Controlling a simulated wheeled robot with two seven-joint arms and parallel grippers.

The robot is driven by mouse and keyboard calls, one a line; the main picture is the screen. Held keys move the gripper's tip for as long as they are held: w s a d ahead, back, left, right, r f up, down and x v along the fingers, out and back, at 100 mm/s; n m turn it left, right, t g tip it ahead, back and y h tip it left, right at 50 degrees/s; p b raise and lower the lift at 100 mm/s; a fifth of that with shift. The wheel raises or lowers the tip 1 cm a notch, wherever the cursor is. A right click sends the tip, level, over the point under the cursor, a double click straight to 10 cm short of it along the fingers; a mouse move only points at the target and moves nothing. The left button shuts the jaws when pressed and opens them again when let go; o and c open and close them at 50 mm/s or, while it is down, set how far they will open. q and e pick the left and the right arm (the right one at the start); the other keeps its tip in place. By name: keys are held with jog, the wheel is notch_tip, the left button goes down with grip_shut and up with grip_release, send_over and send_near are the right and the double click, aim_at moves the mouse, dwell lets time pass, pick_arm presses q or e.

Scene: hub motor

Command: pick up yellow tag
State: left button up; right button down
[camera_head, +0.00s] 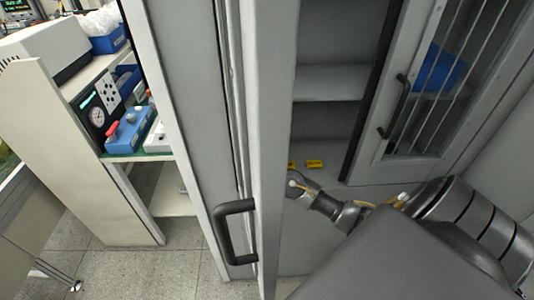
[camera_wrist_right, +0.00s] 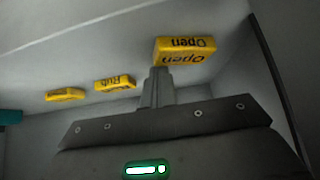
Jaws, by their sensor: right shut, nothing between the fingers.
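Three yellow tags lie on a pale surface inside the grey cabinet in the right wrist view. The largest and nearest tag (camera_wrist_right: 185,51) reads "Open", upside down. A middle tag (camera_wrist_right: 115,83) and a far-left tag (camera_wrist_right: 65,95) are smaller. My right gripper (camera_wrist_right: 159,72) is shut and empty, its fingertips at the lower left edge of the "Open" tag; I cannot tell whether they touch. In the head view one yellow tag (camera_head: 315,163) shows whole and another (camera_head: 291,165) shows partly beside the door edge. The right fingers are hidden there. My left gripper is out of view.
The open cabinet door (camera_head: 272,100) with a black handle (camera_head: 235,232) stands left of my right arm. A glass-fronted door (camera_head: 440,80) is at the right, with a blue bin (camera_head: 438,70) behind it. A shelf (camera_head: 330,84) crosses above the tags.

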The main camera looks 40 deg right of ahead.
jog(key=shift+w, duration=0.1)
jog(key=shift+w+d, duration=0.15)
jog(key=shift+w, duration=0.05)
jog(key=w+d, duration=0.1)
jog(key=w+d+p, duration=0.1)
jog(key=w, duration=0.1)
jog(key=shift+s+a+r+b, duration=0.25)
jog(key=shift+s+r+b, duration=0.05)
jog(key=shift+s+r, duration=0.6)
jog(key=v, duration=0.3)
jog(key=b+v, duration=0.1)
jog(key=v, duration=0.2)
jog(key=shift+a+r, duration=0.3)
jog(key=shift+a, duration=0.1)
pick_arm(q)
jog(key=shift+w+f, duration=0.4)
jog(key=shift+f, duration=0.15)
pick_arm(e)
jog(key=shift+s+r, duration=0.3)
jog(key=shift+r, duration=0.05)
